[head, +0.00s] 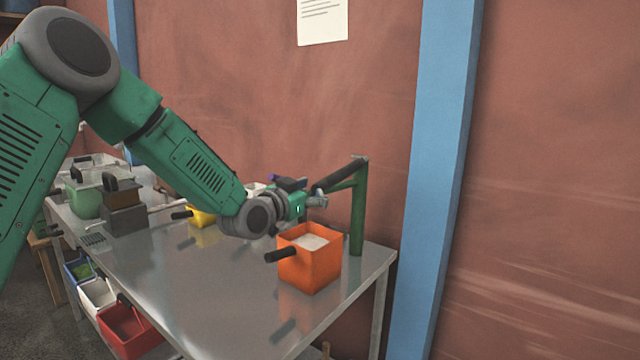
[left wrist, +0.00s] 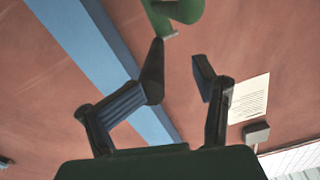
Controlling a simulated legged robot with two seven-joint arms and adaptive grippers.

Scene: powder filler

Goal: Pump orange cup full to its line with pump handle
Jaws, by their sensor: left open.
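The orange cup (head: 310,266) stands upright on the metal table's right end, its dark handle pointing left. Pale powder shows inside it; I cannot make out a fill line. The pump is a green post (head: 357,225) just behind and right of the cup, with a dark sloping pump handle (head: 338,176) at its top. My left gripper (head: 306,193) is open above the cup, close to the handle's lower left end; I cannot tell whether they touch. In the left wrist view its fingers (left wrist: 178,80) are apart, with a green pump part (left wrist: 176,14) beyond them. My right gripper is not in view.
The metal table (head: 190,270) has clear room left of the cup. A yellow container (head: 201,218) stands behind my left arm, and a dark box (head: 125,213) and green container (head: 86,203) are at the far left. Colored bins (head: 125,330) hang below. A blue wall post (head: 445,150) rises at right.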

